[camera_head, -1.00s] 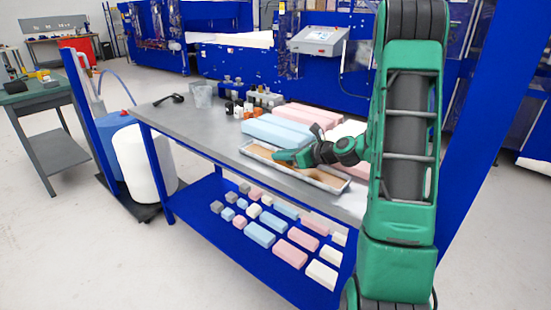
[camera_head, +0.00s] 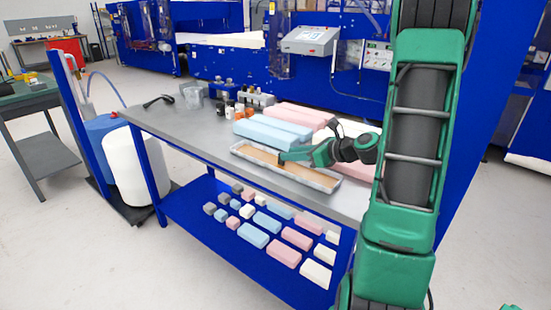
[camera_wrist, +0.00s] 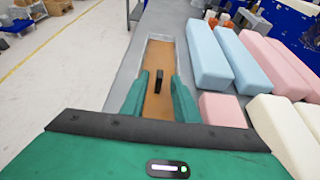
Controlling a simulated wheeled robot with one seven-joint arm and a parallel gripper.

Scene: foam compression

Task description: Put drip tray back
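The drip tray (camera_head: 258,153) is a long, shallow, pale-rimmed tray with a brown inside, lying on the grey workbench along its front edge. It also shows in the wrist view (camera_wrist: 160,60), running away from my gripper. My gripper (camera_head: 287,160) is low over the tray's middle part. In the wrist view its two green fingers (camera_wrist: 159,97) are apart, one near each long side of the tray. A small black upright piece (camera_wrist: 158,80) stands between them, with gaps on both sides. Contact between fingers and tray cannot be told.
Blue foam blocks (camera_head: 272,131) and pink blocks (camera_head: 300,115) lie right behind the tray. Small bottles (camera_head: 240,112) and a clear beaker (camera_head: 192,97) stand farther left. The lower blue shelf (camera_head: 190,225) holds several foam pieces. The bench's left part (camera_head: 180,122) is mostly bare.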

